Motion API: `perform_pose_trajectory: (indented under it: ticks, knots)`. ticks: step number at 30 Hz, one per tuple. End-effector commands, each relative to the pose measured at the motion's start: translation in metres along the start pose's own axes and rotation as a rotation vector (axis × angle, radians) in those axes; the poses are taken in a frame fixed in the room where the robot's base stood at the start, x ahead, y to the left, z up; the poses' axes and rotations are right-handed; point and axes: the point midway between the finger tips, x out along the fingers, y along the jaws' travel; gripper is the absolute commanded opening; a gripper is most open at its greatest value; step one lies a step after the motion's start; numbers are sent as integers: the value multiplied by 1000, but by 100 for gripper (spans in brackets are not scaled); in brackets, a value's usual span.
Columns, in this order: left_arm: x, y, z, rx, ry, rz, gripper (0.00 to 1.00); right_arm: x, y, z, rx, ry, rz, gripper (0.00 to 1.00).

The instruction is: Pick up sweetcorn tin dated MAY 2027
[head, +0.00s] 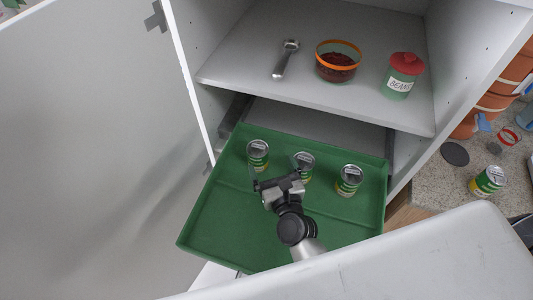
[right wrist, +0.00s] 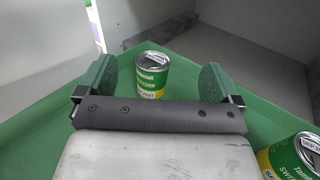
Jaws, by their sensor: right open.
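Three green-and-yellow tins with silver lids stand upright in a green pull-out tray (head: 225,215): a left tin (head: 258,155), a middle tin (head: 305,172) and a right tin (head: 348,182). My right gripper (head: 277,172) is open and empty above the tray, in front of the left and middle tins. In the right wrist view a tin (right wrist: 153,78), apparently the left one, stands ahead between the open fingers (right wrist: 155,88), apart from them. A nearer tin (right wrist: 297,160) is at lower right. Lid dates are too small to read surely. My left gripper is out of view.
A shelf (head: 240,70) above the tray's back holds a metal scoop (head: 285,58), an orange-rimmed bowl (head: 338,65) and a red-lidded jar (head: 402,75). An open door (head: 90,140) stands at left.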

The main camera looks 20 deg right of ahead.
Motion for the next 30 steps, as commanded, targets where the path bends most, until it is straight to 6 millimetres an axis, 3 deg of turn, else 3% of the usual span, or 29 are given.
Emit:
perform_pose_trajectory:
  ticks: [1, 12, 15, 24, 30]
  knots:
    - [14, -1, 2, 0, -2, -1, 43, 0, 0, -14, 1, 0, 1, 94]
    - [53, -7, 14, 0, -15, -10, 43, 0, 0, -54, 0, 0, 0, 94]
    - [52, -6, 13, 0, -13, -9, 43, 6, 0, -53, 1, -1, 0, 94]
    - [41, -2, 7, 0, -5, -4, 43, 50, 1, -52, 0, -1, 1, 94]
    - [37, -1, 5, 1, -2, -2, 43, 64, 2, -52, 0, 0, 1, 94]
